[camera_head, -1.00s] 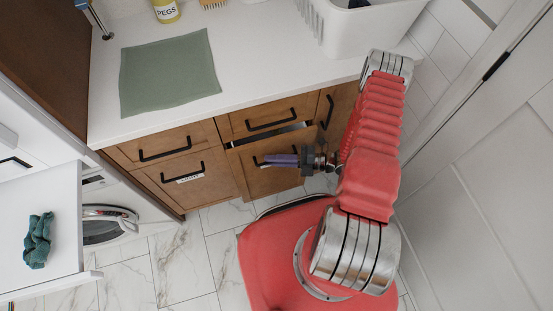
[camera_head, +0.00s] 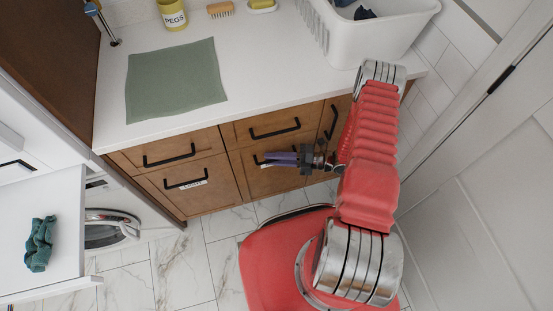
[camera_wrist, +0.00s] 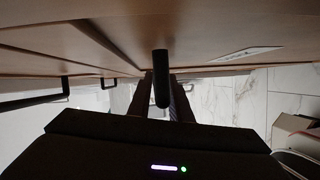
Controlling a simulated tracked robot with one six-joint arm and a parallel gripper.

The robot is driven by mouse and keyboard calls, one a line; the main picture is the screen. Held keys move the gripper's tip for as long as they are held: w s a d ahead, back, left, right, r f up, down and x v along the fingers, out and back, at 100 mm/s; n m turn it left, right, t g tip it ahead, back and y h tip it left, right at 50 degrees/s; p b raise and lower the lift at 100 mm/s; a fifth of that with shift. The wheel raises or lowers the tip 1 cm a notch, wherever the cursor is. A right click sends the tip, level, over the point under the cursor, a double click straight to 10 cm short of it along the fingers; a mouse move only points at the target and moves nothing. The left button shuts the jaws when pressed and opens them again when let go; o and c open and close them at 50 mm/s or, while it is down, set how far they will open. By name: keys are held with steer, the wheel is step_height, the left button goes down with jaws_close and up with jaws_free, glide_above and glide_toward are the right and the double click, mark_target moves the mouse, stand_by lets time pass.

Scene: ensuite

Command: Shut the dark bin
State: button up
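The lower right cabinet front (camera_head: 260,182), where my gripper is, looks flush or nearly flush with its neighbours, with no dark gap at its top edge. A pale label on it is mostly hidden in the head view; its text is unreadable in the wrist view (camera_wrist: 245,53). My gripper (camera_head: 272,159) lies against this front, fingers pointing left, by its black handle. In the wrist view the dark handle (camera_wrist: 160,78) stands in front of the fingers and hides the space between them. Whether they touch it or grip it is unclear.
The lower left front (camera_head: 155,190) has a label reading LIGHT and looks closed. On the white counter (camera_head: 240,60) are a green cloth (camera_head: 175,80), a PEGS tin (camera_head: 172,17) and a white basket (camera_head: 375,35). A white door (camera_head: 490,190) stands close on the right.

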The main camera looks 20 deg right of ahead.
steer(key=shift+o, duration=1)
steer(key=v, duration=1.4)
steer(key=shift+a, duration=0.1)
